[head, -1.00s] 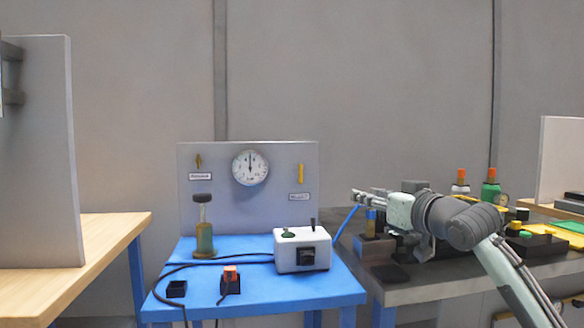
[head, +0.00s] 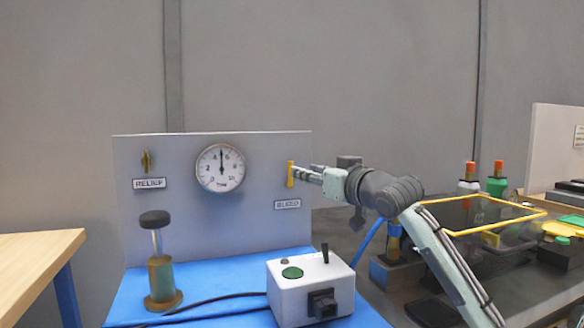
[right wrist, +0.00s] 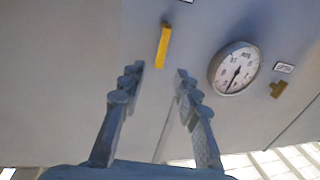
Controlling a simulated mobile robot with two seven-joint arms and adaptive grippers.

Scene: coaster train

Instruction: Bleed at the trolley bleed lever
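The yellow bleed lever (head: 290,174) stands upright on the right of the grey panel (head: 262,155), above the BLEED label (head: 287,204). My right gripper (head: 298,173) reaches in from the right, with its fingertips beside the lever. In the right wrist view the gripper (right wrist: 159,72) is open and empty. The lever (right wrist: 163,45) appears there just beyond the gap between the fingertips; I see no grip on it. The white gauge (head: 220,168) has its needle pointing nearly straight up. My left gripper is not in view.
A yellow relief valve (head: 146,161) is at the panel's left. A brass pump with a black knob (head: 161,280) and a white control box (head: 310,289) stand on the blue trolley (head: 216,311). A cluttered dark bench (head: 345,232) lies to the right.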

